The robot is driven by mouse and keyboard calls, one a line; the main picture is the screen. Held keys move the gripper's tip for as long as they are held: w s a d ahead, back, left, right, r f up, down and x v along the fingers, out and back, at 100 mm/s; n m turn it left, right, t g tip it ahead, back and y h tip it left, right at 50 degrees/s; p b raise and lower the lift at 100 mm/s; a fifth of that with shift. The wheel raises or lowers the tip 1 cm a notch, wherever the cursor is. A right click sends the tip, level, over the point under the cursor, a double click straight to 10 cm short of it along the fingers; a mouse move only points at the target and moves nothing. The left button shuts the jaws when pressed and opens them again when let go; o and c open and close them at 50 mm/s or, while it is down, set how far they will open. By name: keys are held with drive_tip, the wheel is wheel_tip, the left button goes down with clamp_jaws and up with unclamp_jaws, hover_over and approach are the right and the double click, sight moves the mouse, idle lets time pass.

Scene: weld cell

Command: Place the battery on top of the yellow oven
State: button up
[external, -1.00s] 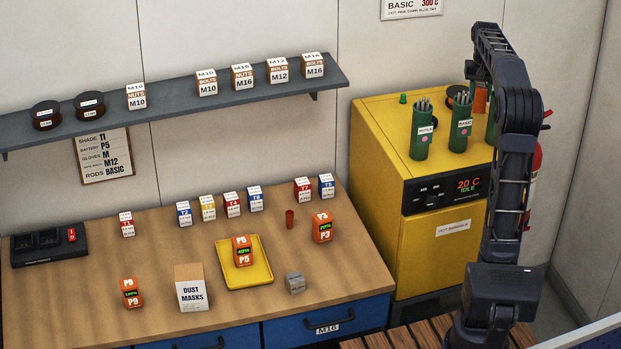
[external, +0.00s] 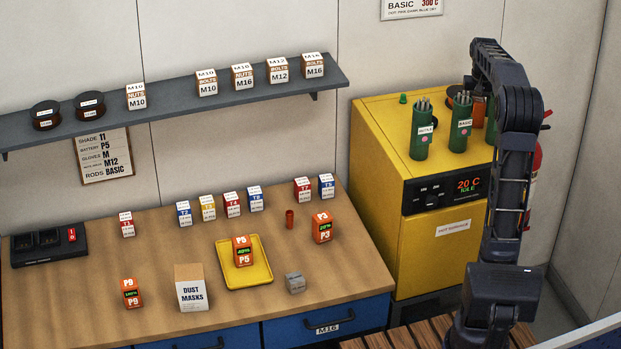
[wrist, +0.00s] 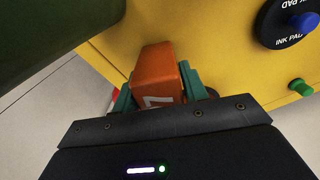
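The yellow oven (external: 380,150) stands at the right, its display reading 20 C and IDLE; its yellow top also fills much of the wrist view (wrist: 225,50). My gripper (wrist: 157,88) is shut on an orange battery (wrist: 157,70), with a teal finger at each side. Only part of a white mark on the battery shows, so its label cannot be read. In the external view the battery (external: 481,107) is at the oven's top, partly hidden behind a green rod canister and my arm. I cannot tell whether it touches the top.
Green rod canisters (external: 422,132) stand close by on the oven top; a dark green shape (wrist: 50,25) fills the wrist view's upper left. An ink pad (wrist: 285,22) and a green knob (wrist: 300,88) are also there. Other batteries P9 (external: 131,294), P5 (external: 243,251) and P3 (external: 322,228) are on the bench.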

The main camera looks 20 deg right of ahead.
drive_tip(key=shift+o, duration=1.3)
drive_tip(key=shift+r, duration=0.15)
wheel_tip(320, 180, up, 12)
drive_tip(key=shift+r, duration=0.1)
